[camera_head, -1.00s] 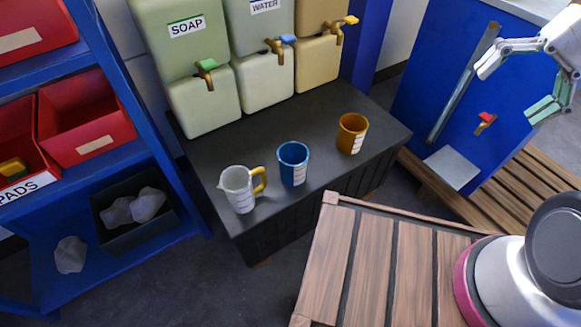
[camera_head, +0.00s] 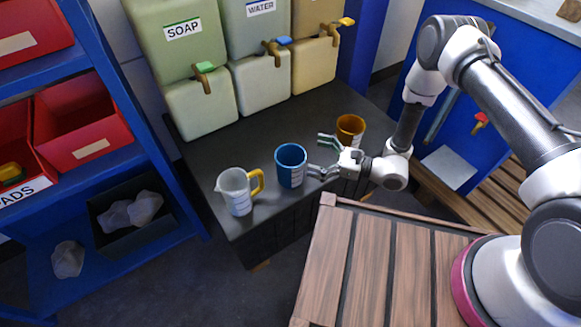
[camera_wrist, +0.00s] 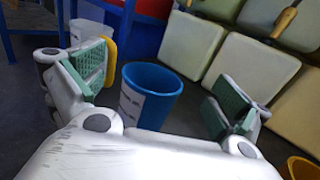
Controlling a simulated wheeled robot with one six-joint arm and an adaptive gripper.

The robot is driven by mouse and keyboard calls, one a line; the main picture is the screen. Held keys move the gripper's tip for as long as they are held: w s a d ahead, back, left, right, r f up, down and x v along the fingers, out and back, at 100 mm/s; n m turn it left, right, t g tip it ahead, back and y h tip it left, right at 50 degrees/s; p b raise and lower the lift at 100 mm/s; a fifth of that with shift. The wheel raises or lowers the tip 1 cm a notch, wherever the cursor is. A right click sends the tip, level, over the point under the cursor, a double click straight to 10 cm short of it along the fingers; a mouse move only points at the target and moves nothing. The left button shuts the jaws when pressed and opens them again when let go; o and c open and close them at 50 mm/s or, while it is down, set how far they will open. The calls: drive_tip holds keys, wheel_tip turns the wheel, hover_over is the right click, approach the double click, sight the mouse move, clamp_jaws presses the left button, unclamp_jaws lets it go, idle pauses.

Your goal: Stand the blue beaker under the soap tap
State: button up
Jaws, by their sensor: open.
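The blue beaker (camera_head: 291,165) stands upright on the dark bench, between a clear jug and an orange beaker. In the wrist view the blue beaker (camera_wrist: 148,96) is ahead of my gripper, between the lines of its two fingers. My gripper (camera_head: 326,155) is open and empty, just right of the blue beaker; I cannot tell if a finger touches it. Its green-padded fingers (camera_wrist: 160,95) are spread wide in the wrist view. The soap tap (camera_head: 204,75), with a green handle, sticks out from the tank labelled SOAP (camera_head: 180,50) at the back left.
The clear jug (camera_head: 236,193) with a yellow handle stands left of the blue beaker. The orange beaker (camera_head: 350,129) stands behind my gripper. The water tap (camera_head: 276,50) has a blue handle. The bench top (camera_head: 215,150) is bare below the soap tank. Blue shelving (camera_head: 165,150) borders the left.

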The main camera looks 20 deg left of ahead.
sight(291, 155)
drive_tip(key=f, duration=0.1)
drive_tip(key=f+m, duration=0.1)
drive_tip(key=f+t, duration=0.1)
drive_tip(key=shift+s+a+f, duration=0.15)
drive_tip(key=shift+s+f, duration=0.2)
drive_tip(key=shift+s, duration=0.05)
drive_tip(key=shift+w+a+f+t, duration=0.1)
drive_tip(key=shift+a+t, duration=0.05)
drive_tip(key=shift+a, duration=0.5)
drive_tip(key=shift+w+a+f+t, duration=0.1)
drive_tip(key=shift+a+t, duration=0.05)
drive_tip(key=shift+a, duration=0.45)
drive_tip(key=shift+m, duration=0.3)
drive_tip(key=a, duration=0.5)
drive_tip(key=shift+w+r, duration=0.15)
drive_tip(key=shift+w, duration=0.25)
drive_tip(key=c, duration=1.5)
